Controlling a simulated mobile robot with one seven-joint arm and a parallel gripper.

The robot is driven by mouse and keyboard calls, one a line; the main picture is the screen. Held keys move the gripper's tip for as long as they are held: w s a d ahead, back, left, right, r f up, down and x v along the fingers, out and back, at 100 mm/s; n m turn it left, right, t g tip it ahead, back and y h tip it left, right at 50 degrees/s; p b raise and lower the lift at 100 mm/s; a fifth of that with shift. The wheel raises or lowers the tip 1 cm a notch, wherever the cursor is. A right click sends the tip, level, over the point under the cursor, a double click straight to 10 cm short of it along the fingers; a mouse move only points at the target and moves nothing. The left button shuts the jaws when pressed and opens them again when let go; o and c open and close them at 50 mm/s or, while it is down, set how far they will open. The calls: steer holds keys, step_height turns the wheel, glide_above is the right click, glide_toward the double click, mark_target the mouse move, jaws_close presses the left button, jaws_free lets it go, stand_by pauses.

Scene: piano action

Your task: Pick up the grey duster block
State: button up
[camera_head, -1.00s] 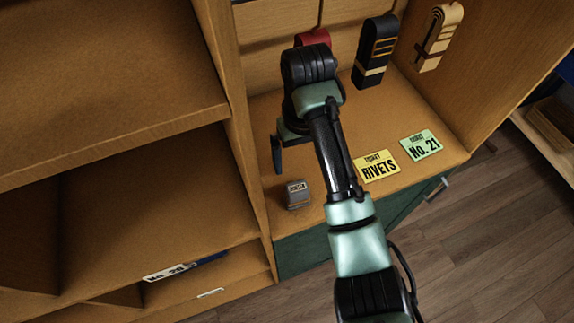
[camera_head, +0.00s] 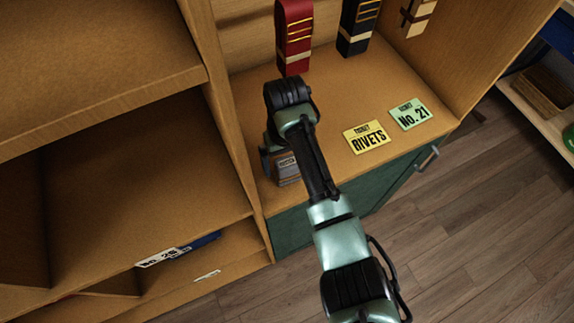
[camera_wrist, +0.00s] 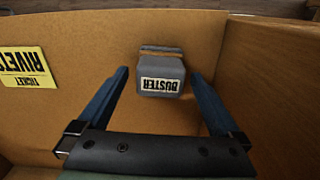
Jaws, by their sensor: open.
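The grey duster block (camera_head: 289,171) sits on the wooden shelf near its front left corner, partly behind my arm in the head view. In the wrist view the block (camera_wrist: 161,73) shows its label, upside down, and a brown band near its far end. My gripper (camera_wrist: 158,78) is open, with one blue finger on each side of the block. There is a gap between each finger and the block. In the head view only a bit of a blue finger (camera_head: 265,164) shows left of the block.
A yellow RIVETS ticket (camera_head: 366,137) and a green No. 21 ticket (camera_head: 409,114) lie to the right. Red (camera_head: 294,40), black (camera_head: 356,28) and cream (camera_head: 418,14) straps stand at the back. A wooden side wall (camera_head: 232,140) rises close left of the block.

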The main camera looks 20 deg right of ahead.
mark_target(286, 160)
steer(key=shift+f, duration=0.55)
steer(key=c, duration=1.5)
steer(key=shift+o, duration=0.2)
steer(key=shift+r, duration=0.1)
step_height(286, 160, up, 10)
steer(key=shift+f, duration=0.1)
